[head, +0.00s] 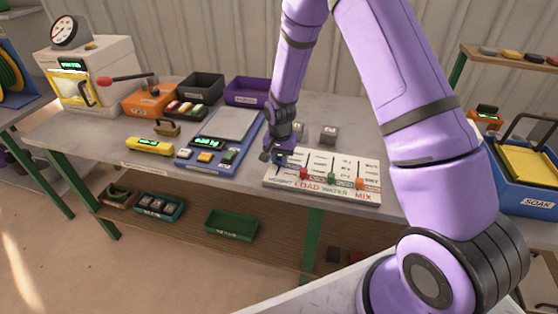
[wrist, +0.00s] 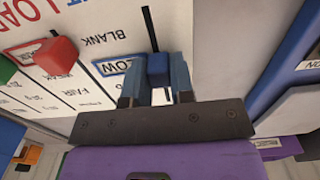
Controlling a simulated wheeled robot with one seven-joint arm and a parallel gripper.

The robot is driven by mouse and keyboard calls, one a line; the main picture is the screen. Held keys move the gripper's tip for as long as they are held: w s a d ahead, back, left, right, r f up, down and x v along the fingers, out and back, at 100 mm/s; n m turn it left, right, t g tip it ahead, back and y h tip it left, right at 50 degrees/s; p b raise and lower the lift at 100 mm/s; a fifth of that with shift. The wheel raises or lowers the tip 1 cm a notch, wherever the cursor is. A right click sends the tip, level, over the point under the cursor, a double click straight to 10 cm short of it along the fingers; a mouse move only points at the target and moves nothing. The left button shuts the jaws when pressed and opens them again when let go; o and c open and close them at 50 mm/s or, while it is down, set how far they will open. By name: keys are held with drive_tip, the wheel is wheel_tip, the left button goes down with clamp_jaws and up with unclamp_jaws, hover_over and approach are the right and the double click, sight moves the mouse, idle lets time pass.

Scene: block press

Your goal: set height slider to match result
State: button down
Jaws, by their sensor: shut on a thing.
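The white slider board (head: 344,172) lies on the bench with several upright slots. My gripper (head: 277,158) is at its leftmost slider. In the wrist view my gripper (wrist: 157,78) is shut on a blue slider knob (wrist: 157,66), with a finger on each side. A dark slot runs on beyond the knob. The blue-framed "LOW" label (wrist: 121,65) is beside the knob, with "BLANK" printed nearby. The other knobs are red (head: 304,174), green (head: 331,181) and orange (head: 361,184). The heading over the held slider is not readable.
A blue scale (head: 211,164) with a green readout is left of the board. A yellow gauge (head: 150,147) with a green readout lies farther left. The press (head: 88,75) stands at the back left. Two grey blocks (head: 329,134) sit behind the board.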

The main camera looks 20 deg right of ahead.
drive_tip(key=c, duration=1)
unclamp_jaws()
drive_tip(key=shift+o, duration=0.2)
wheel_tip(320, 180, up, 11)
wheel_tip(320, 180, up, 13)
drive_tip(key=n+t, duration=0.1)
drive_tip(key=n, duration=0.1)
hover_over(280, 158)
drive_tip(key=s+d, duration=0.2)
drive_tip(key=s, duration=0.3)
drive_tip(key=s+r+n+t, duration=0.1)
drive_tip(key=s+r+t, duration=0.1)
drive_tip(key=s+r, duration=0.55)
drive_tip(key=s+d+r+n+t, duration=0.1)
drive_tip(key=s+r, duration=0.3)
drive_tip(key=s, duration=0.5)
drive_tip(key=s+d+r+n+t, duration=0.1)
drive_tip(key=s+r+n, duration=0.2)
drive_tip(key=s, duration=0.7)
wheel_tip(280, 158, up, 2)
drive_tip(key=shift+s+d+r, duration=0.1)
drive_tip(key=shift+s+d, duration=0.2)
drive_tip(key=shift+d, duration=0.05)
